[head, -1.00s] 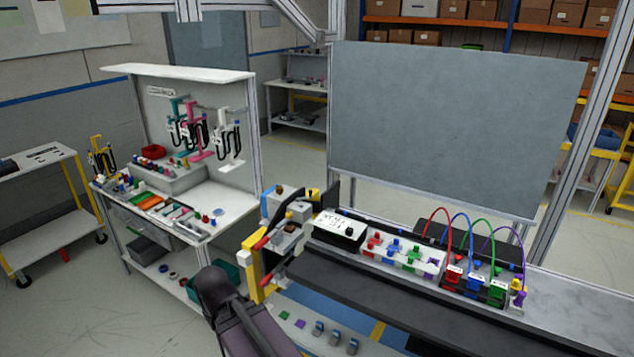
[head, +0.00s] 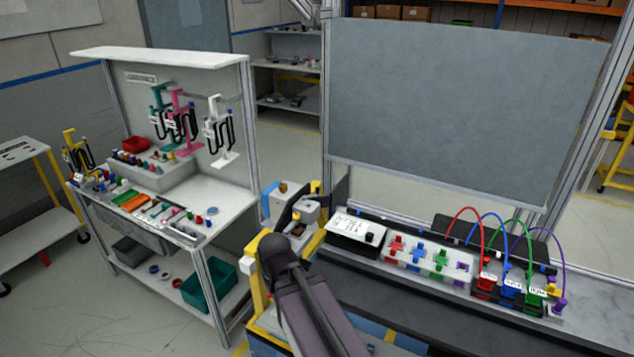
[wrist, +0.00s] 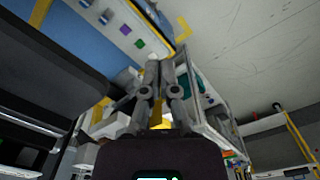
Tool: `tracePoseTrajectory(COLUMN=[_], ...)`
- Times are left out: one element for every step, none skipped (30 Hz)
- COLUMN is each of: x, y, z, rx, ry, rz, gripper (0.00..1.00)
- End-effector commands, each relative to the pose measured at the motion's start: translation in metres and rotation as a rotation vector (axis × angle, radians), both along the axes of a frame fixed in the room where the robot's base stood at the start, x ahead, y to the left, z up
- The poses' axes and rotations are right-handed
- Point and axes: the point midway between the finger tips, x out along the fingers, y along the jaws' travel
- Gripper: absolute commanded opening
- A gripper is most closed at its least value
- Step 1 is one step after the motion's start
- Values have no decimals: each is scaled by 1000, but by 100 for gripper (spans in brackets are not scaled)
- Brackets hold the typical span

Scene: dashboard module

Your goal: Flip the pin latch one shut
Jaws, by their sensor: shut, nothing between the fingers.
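The dashboard module stands on a dark bench at the right in the head view. It has a panel of red, blue, green and purple parts (head: 430,259) and a row of labelled blocks with coloured cables (head: 508,288). I cannot tell which part is pin latch one, nor whether it is open or shut. My gripper (wrist: 160,66) shows in the wrist view with its two grey fingers close together and nothing between them. It is above the floor, apart from the module. In the head view my dark arm hides it.
A yellow and grey fixture (head: 262,295) stands beside my arm at the bench's left end. A white workbench (head: 225,219) with small parts and hanging cables is at the left. A large grey board (head: 465,110) rises behind the module. Open floor lies at the lower left.

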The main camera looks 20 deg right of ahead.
Motion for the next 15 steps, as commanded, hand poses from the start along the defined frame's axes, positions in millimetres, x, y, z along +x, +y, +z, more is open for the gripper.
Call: tracePoseTrajectory(x=[0, 0, 0, 0, 0, 0, 0, 0, 0, 0, 0, 0, 1, 3, 6], y=[0, 0, 0, 0, 0, 0, 0, 0, 0, 0, 0, 0, 0, -1, -1], z=[0, 0, 0, 0, 0, 0, 0, 0, 0, 0, 0, 0, 1, 1, 2], rx=[0, 0, 0, 0, 0, 0, 0, 0, 0, 0, 0, 0, 1, 1, 2], ry=[0, 0, 0, 0, 0, 0, 0, 0, 0, 0, 0, 0, -1, -1, -3], rz=[0, 0, 0, 0, 0, 0, 0, 0, 0, 0, 0, 0, 1, 1, 2], gripper=[0, 0, 0, 0, 0, 0, 0, 0, 0, 0, 0, 0, 0, 0, 0])
